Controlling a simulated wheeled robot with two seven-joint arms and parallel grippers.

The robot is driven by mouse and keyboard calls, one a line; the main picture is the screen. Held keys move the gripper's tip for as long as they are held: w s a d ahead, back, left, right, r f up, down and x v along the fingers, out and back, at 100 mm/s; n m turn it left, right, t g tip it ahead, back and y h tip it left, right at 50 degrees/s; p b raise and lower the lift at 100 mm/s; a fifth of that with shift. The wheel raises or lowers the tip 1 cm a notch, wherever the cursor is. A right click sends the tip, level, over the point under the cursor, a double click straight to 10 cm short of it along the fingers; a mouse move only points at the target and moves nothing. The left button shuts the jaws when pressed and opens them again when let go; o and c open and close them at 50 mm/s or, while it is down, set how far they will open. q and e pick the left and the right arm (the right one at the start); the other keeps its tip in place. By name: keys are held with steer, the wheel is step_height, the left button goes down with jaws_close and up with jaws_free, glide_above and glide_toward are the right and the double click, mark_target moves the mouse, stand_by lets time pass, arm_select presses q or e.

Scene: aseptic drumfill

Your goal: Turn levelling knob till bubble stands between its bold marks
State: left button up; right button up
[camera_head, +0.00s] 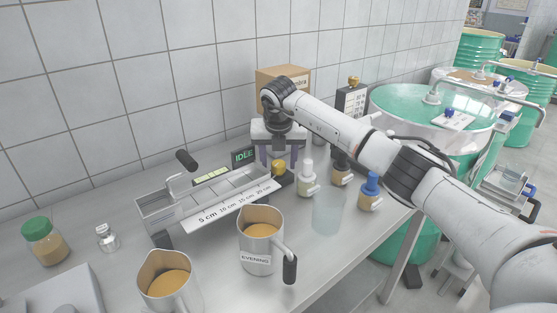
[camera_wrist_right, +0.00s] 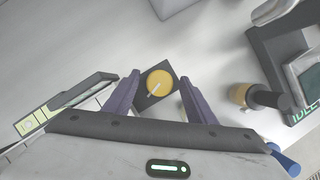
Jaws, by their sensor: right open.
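The yellow levelling knob (camera_head: 278,167) sits at the right end of the long metal trough instrument (camera_head: 160,207) on the bench. In the right wrist view the knob (camera_wrist_right: 160,82) is round with a pale pointer line, on a dark block. My right gripper (camera_head: 279,156) points down over it. Its two dark fingers (camera_wrist_right: 159,77) are open, one on each side of the knob, apparently apart from it. The yellow-green level vial (camera_head: 212,174) lies along the trough's back and shows at the left of the wrist view (camera_wrist_right: 34,121). I cannot make out where its bubble stands against the marks. My left gripper is out of view.
A metal jug labelled EVENING (camera_head: 260,252) and a second jug (camera_head: 168,285) stand in front. Small bottles, including a white-capped one (camera_head: 307,180) and a blue-capped one (camera_head: 370,190), stand right of the knob. A cardboard box (camera_head: 270,80) is behind my gripper.

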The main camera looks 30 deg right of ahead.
steer(key=c, duration=1)
steer(key=shift+c, duration=0.2)
steer(key=shift+d+n, duration=0.1)
steer(key=shift+n, duration=0.2)
steer(key=n+y, duration=0.1)
steer(key=n, duration=0.1)
steer(key=shift+d+r+n+t, duration=0.1)
steer(key=shift+n+t, duration=0.2)
steer(key=shift+n, duration=0.1)
steer(key=n+y+p, duration=0.1)
steer(key=n+y, duration=0.1)
steer(key=n, duration=0.2)
steer(key=shift+n, duration=0.3)
steer(key=n+y, duration=0.1)
steer(key=n, duration=0.3)
steer(key=shift+d+y, duration=0.1)
steer(key=shift+y, duration=0.3)
steer(key=shift+w+n+g+y, duration=0.1)
steer(key=shift+n+g+y, duration=0.4)
steer(key=shift+n, duration=1.3)
